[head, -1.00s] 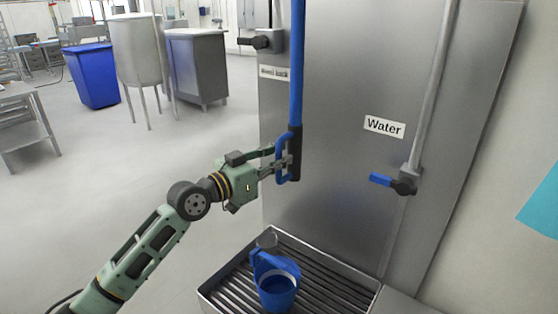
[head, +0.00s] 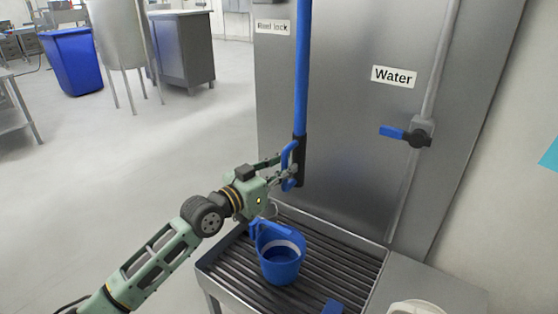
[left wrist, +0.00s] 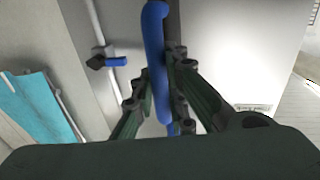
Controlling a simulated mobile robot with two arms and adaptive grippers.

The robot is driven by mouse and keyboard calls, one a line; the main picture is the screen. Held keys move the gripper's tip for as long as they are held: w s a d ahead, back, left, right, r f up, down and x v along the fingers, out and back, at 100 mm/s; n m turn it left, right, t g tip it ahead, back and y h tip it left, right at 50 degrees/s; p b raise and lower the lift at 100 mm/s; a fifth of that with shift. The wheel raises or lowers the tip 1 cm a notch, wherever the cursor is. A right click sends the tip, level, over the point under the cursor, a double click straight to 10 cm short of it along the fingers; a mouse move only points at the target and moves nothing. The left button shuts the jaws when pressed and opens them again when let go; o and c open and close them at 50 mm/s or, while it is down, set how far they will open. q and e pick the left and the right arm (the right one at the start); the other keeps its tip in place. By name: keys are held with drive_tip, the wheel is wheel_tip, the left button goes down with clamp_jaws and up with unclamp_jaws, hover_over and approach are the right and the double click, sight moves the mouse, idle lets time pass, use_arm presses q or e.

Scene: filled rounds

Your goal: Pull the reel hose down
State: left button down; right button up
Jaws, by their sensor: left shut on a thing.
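The blue reel hose (head: 302,70) hangs straight down in front of the steel panel and ends in a black nozzle piece (head: 299,165) with a blue loop handle (head: 286,170). My left gripper (head: 287,172) is shut on the blue handle. In the left wrist view the fingers (left wrist: 161,105) close around the blue handle (left wrist: 155,45). The nozzle end hangs above the slatted drain grate. My right gripper is not in view.
A blue jug (head: 280,262) stands on the slatted grate (head: 340,265) below the nozzle. A blue-handled water valve (head: 408,134) sits on the panel to the right, under a "Water" label (head: 394,76). A "Reel lock" label (head: 273,27) is at upper left. Open floor lies left.

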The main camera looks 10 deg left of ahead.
sight(284, 185)
use_arm(q)
wheel_tip(284, 185, down, 6)
drive_tip(key=b, duration=0.2)
drive_tip(key=shift+b, duration=0.4)
drive_tip(key=shift+f, duration=0.25)
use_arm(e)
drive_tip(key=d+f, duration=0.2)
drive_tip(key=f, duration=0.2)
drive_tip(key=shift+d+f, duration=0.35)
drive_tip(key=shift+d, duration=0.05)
use_arm(q)
drive_tip(key=c, duration=2)
unclamp_jaws()
drive_tip(key=shift+r, duration=0.1)
drive_tip(key=shift+o, duration=1.4)
drive_tip(key=shift+r, duration=0.1)
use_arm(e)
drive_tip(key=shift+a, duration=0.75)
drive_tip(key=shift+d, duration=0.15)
use_arm(q)
drive_tip(key=v, duration=1.2)
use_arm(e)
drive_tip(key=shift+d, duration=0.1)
